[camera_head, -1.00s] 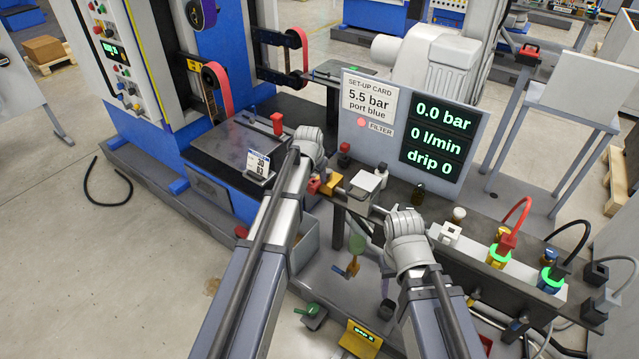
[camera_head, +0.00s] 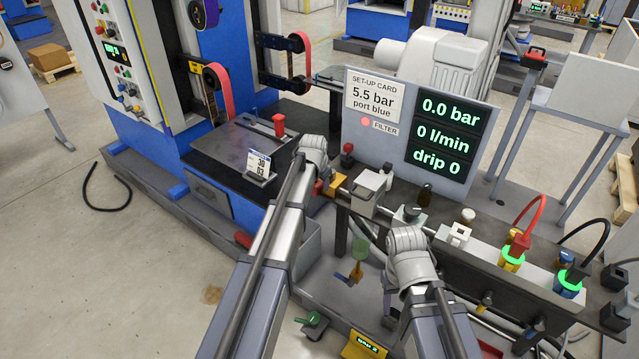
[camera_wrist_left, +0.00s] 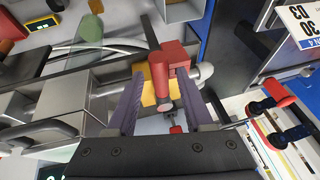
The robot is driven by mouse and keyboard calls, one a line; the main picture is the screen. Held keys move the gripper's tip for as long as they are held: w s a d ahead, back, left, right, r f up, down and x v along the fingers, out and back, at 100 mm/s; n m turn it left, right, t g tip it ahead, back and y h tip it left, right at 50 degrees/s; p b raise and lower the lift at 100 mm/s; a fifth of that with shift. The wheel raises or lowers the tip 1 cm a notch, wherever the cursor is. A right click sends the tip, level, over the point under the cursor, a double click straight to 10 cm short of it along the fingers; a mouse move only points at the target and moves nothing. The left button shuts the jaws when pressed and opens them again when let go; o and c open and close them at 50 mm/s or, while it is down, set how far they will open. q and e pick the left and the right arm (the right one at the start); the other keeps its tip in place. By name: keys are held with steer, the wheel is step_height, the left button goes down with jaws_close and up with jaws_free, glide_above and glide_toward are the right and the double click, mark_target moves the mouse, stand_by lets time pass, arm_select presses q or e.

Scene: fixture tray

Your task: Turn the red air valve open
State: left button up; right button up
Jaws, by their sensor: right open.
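The red air valve shows in the left wrist view as a red lever (camera_wrist_left: 161,72) on a yellow body (camera_wrist_left: 147,95), in a silver pipe line. In the head view its yellow body (camera_head: 336,184) shows just beside my left wrist. My left gripper (camera_wrist_left: 160,85) has its two fingers apart, one on each side of the lever, with gaps visible. In the head view its fingers are hidden behind the wrist. My right gripper (camera_head: 392,303) hangs low in front of the bench, below its grey wrist, mostly hidden and holding nothing visible.
The display panel (camera_head: 483,95) reads 0.0 bar, 0 l/min and drip 0. A set-up card (camera_head: 374,95) says 5.5 bar, port blue. Red and black hoses join lit ports at the bench's right. A dark table (camera_head: 215,160) with a number card stands left.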

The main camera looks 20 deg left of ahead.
arm_select(q)
jaws_close()
stand_by(1.2)
